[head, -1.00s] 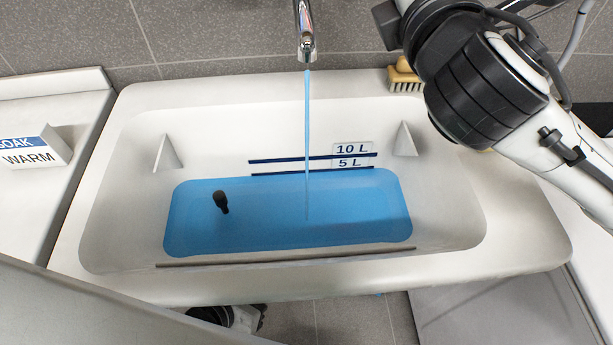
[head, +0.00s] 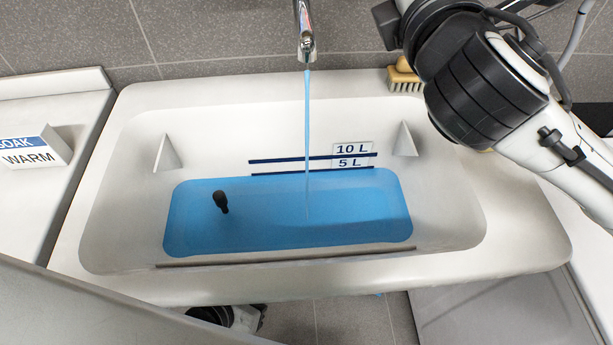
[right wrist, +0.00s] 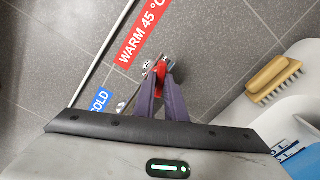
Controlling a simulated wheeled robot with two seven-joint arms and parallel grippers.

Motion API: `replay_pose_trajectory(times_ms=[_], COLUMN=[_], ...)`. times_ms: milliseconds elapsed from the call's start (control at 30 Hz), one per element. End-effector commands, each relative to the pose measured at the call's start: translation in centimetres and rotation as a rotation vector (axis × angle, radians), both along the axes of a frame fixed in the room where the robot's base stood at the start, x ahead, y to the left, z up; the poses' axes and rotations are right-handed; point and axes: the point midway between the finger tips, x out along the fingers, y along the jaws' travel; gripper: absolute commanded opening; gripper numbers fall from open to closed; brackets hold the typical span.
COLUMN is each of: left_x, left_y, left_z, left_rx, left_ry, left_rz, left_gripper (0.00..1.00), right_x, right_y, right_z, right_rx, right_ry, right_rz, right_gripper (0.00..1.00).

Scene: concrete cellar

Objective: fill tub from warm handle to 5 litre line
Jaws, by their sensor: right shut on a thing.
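The white tub (head: 110,200) holds blue water (head: 280,222). The water's back edge lies just below the 5 litre line (head: 312,171), almost touching it. The 10 litre line (head: 290,159) is clear above. A thin blue stream (head: 307,120) runs from the chrome spout (head: 306,45) into the water. In the right wrist view, my right gripper (right wrist: 161,88) is shut on the red warm handle (right wrist: 161,70), beside the red "WARM 45 °C" label (right wrist: 142,32). In the head view that gripper is out of frame. My left gripper does not show.
A wooden brush (head: 404,78) lies on the tub's back right rim. A dark plug-like object (head: 221,202) shows in the water at left. A sign reading "SOAK WARM" (head: 35,152) stands on the left counter. A blue "COLD" label (right wrist: 100,101) is on the wall.

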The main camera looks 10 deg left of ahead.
Motion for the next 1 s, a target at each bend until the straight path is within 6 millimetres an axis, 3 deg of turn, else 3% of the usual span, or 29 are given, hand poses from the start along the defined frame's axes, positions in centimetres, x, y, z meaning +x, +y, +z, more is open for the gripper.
replay_pose_trajectory(times_ms=[433, 700, 1000], left_x=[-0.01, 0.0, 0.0], left_y=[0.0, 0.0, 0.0], left_z=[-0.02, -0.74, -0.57], left_rx=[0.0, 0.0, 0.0], left_ry=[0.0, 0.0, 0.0], left_rz=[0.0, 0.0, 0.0], left_gripper=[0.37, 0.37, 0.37], right_x=[-0.04, -0.05, -0.06], right_y=[0.06, 0.1, 0.11], right_z=[-0.1, -0.24, -0.12], right_rx=[0.001, 0.326, 0.356], right_ry=[0.003, 0.111, 0.12], right_rz=[0.002, 0.002, 0.002], right_gripper=[0.0, 0.0, 0.0])
